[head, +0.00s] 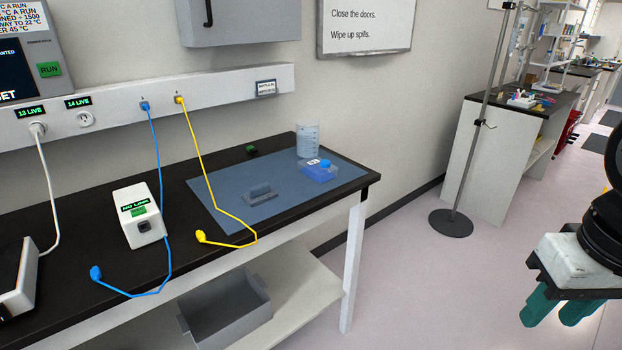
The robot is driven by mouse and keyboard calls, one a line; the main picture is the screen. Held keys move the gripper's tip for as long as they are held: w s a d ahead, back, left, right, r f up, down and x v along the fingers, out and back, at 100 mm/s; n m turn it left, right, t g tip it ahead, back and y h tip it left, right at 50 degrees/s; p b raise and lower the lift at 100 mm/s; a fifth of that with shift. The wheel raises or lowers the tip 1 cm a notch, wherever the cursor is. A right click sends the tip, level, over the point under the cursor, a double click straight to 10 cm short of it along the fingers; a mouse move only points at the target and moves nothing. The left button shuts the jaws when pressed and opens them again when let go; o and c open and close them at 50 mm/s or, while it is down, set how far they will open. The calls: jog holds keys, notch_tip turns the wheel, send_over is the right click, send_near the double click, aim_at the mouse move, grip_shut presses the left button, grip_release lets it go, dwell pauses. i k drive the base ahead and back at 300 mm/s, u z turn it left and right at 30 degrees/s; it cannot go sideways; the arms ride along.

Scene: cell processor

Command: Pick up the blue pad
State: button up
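A blue tray-like block (320,172) sits at the right end of the blue bench mat (300,204), with a small white label and a rounded bright blue piece (327,163) on top. I cannot tell for sure which blue thing is the pad. A grey-blue block with a raised handle-like part (260,194) lies nearer the middle of the mat. My gripper (552,310) is at the lower right, over the floor and well away from the bench. Its two green fingers are apart with nothing between them.
A yellow cable (214,190) crosses the mat's left part, and a blue cable (160,190) hangs left beside a white box (140,215). A metal stand (452,222) rises from the floor between benches.

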aim_at(262, 192)
jog(key=z, duration=0.25)
jog(key=i, duration=0.75)
jog(key=u, duration=0.5)
jog(key=i, duration=0.65)
jog(key=u, duration=0.6)
